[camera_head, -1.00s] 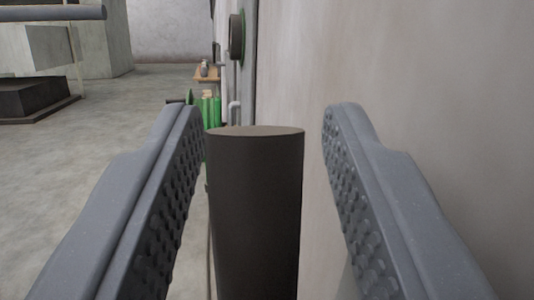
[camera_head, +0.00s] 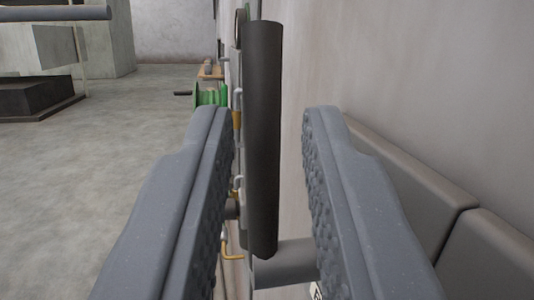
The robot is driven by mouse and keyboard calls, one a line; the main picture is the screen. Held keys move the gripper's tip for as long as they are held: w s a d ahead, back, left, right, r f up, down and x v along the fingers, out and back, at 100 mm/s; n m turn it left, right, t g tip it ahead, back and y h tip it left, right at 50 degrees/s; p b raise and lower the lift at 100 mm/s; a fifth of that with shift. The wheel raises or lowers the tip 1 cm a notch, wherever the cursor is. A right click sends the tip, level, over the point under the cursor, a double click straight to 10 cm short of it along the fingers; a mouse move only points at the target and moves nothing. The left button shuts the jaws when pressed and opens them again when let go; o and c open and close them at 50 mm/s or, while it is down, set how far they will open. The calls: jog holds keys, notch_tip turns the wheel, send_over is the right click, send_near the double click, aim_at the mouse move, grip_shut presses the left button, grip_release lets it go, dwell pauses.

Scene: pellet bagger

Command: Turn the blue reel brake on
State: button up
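A long dark cylindrical bar (camera_head: 263,90), like a handle, stands nearly upright in the middle of the view, close to the wall. A grey horizontal stub (camera_head: 285,264) shows beside its lower end. My gripper (camera_head: 268,115) is open, with one finger on each side of the bar as seen from here. A gap shows between the bar and each finger. I cannot tell how far ahead of the fingertips the bar is. No blue part is visible, so I cannot tell whether the bar belongs to the reel brake.
A pale wall (camera_head: 390,70) runs along the right, with grey blocks (camera_head: 395,180) low against it. Open concrete floor (camera_head: 80,190) is at the left.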

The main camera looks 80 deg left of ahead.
jog(key=shift+r, duration=0.1)
grip_shut()
jog(key=shift+a+r+m, duration=0.1)
jog(key=shift+r+m, duration=0.15)
jog(key=shift+m, duration=0.05)
jog(key=s+r+m+t+h, duration=0.5)
jog(key=s+m+h, duration=0.3)
jog(key=s+m, duration=0.1)
jog(key=s+d+f+m+t+h+b, duration=0.45)
jog(key=s+d+f+h+b, duration=0.45)
jog(key=h, duration=0.5)
jog(key=w+a+r+n+h+p, duration=0.2)
jog(key=w+a+n+h+p, duration=0.35)
jog(key=w+a+h, duration=0.2)
jog(key=a+n+t+h+p, duration=0.2)
jog(key=a+n+p, duration=0.3)
jog(key=a, duration=1.4)
jog(key=w+d+r+n+p, duration=0.1)
jog(key=w+d, duration=0.8)
jog(key=shift+r, duration=0.3)
